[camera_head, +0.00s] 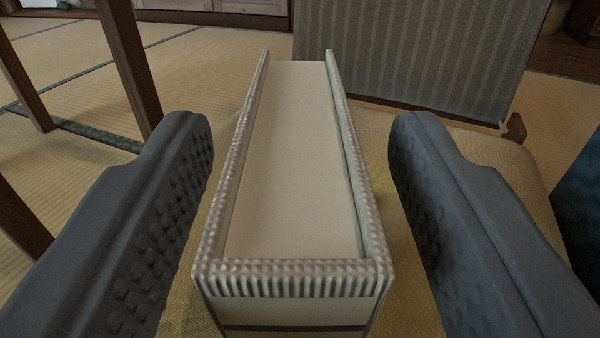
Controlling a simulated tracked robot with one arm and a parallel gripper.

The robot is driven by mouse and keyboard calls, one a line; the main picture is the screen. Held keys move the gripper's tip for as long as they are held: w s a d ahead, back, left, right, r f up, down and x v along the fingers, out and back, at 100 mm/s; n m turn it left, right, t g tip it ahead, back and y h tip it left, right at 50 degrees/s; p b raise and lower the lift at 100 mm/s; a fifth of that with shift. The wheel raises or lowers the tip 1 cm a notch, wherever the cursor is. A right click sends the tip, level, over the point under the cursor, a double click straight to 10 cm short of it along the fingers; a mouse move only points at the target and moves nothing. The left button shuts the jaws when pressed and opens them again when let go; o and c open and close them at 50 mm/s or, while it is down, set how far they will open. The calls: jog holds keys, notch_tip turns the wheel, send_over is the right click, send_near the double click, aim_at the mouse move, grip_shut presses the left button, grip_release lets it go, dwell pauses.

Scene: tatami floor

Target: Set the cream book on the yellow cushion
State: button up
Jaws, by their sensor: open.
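The cream book (292,165) stands upright between the fingers of my gripper (300,165), its page block facing up and its pale covers on either side. Both dark grey fingers are apart from it, with a gap on each side, so my gripper is open. The yellow cushion (483,155) lies beneath and around the book and shows at both sides of it. The book appears to rest on the cushion, but its lower edge is hidden.
A grey striped panel (415,55) stands behind the cushion. Dark wooden legs (128,60) rise at the left. A dark blue object (580,205) is at the right edge. Tatami floor (75,75) is open at the far left.

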jog(key=s, duration=0.7)
jog(key=shift+s+d, duration=0.3)
jog(key=shift+d, duration=0.1)
jog(key=shift+s, duration=1.15)
jog(key=shift+s, duration=0.1)
